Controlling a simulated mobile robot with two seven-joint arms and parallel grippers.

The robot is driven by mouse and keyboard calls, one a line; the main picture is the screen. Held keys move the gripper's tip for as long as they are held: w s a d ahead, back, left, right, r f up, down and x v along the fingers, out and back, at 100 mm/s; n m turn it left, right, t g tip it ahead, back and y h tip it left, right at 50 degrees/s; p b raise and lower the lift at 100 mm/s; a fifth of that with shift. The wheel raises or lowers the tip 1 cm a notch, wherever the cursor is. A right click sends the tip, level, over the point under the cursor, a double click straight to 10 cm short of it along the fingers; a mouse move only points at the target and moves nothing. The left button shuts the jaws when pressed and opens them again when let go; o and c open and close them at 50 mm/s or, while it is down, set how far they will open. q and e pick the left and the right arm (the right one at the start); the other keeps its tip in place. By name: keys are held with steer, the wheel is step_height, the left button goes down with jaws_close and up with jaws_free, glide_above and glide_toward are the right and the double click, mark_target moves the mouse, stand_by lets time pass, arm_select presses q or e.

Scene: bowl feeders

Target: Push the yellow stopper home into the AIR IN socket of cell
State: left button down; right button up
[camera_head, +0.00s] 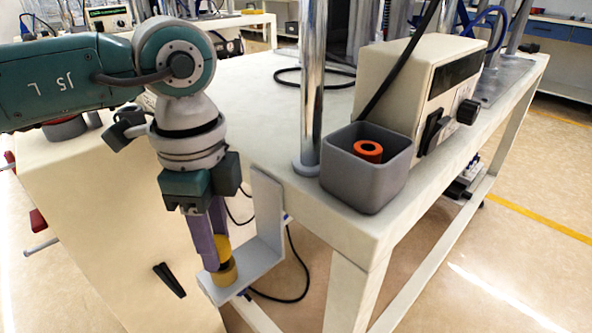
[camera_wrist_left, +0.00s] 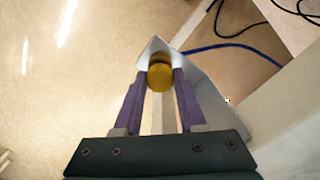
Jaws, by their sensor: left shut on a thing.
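My left gripper (camera_head: 214,258) points down with its purple fingers shut on the yellow stopper (camera_head: 221,245). The stopper's round yellow top (camera_wrist_left: 160,77) shows between the fingertips in the left wrist view. Directly below it in the head view is a dark band and then a yellow socket piece (camera_head: 228,277) on the shelf of a pale grey bracket (camera_head: 262,252). The stopper looks upright and in line with this piece. The fingers partly hide the join, so I cannot tell how deep the stopper sits. No AIR IN label is readable. My right gripper is not in view.
The bracket is fixed to the side of a cream bench (camera_head: 262,105). On the bench stand a grey bin (camera_head: 372,190) with an orange ring (camera_head: 368,150) in it, a chrome post (camera_head: 312,90) and a control box (camera_head: 400,75). A black cable (camera_head: 292,270) loops behind the bracket.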

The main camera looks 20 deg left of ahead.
arm_select(q)
steer(key=shift+f+b, duration=0.45)
steer(key=shift+f, duration=0.35)
steer(key=shift+c, duration=1)
jaws_free()
steer(key=shift+r, duration=0.1)
step_height(320, 180, up, 7)
steer(key=p, duration=0.7)
steer(key=shift+r+p, duration=0.1)
steer(key=shift+p, duration=0.3)
step_height(320, 180, up, 4)
steer(key=p, duration=0.4)
